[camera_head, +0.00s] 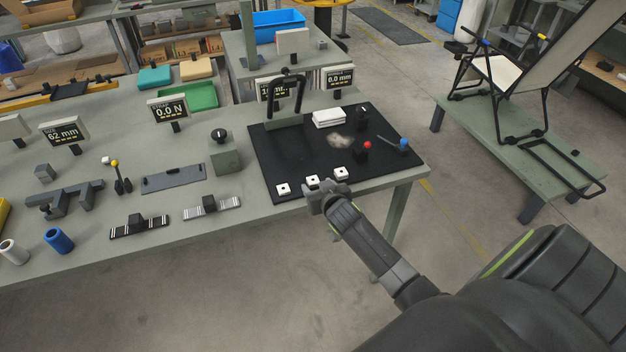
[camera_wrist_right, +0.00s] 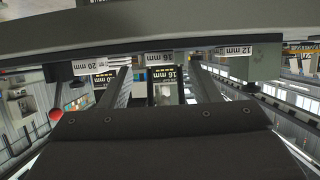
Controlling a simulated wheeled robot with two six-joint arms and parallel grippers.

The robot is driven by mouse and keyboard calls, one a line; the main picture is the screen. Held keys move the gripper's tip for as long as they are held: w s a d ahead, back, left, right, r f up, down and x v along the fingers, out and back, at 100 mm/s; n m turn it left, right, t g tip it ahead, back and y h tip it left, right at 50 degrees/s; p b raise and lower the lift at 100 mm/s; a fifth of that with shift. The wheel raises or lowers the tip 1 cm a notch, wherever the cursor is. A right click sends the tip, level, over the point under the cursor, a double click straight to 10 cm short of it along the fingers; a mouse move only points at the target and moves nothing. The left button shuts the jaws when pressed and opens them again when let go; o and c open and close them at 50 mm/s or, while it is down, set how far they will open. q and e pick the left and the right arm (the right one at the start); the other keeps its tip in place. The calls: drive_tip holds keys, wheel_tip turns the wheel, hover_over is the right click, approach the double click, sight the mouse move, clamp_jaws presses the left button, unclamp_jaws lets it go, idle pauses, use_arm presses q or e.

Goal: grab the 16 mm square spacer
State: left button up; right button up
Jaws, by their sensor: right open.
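Three white square spacers with dark centres stand in a row along the front edge of the black mat (camera_head: 310,150). In the head view the middle spacer (camera_head: 312,181) is just beyond my right gripper (camera_head: 322,191). In the right wrist view the label reading 16 mm (camera_wrist_right: 159,57) lies between the labels for 20 mm (camera_wrist_right: 95,66) and 12 mm (camera_wrist_right: 238,51). My right gripper (camera_wrist_right: 163,80) is open, its two fingers on either side of the 16 mm label. I cannot make out the spacer clearly between the fingers. My left gripper is not in view.
The other spacers stand close by, one to the left (camera_head: 283,189) and one to the right (camera_head: 341,171). A red knob (camera_head: 367,145) and a blue knob (camera_head: 404,143) stand farther right on the mat. A grey-green block with a dial (camera_head: 222,156) is left of the mat.

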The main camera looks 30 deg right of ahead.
sight(313, 182)
drive_tip(key=shift+x, duration=1.2)
drive_tip(key=c, duration=1)
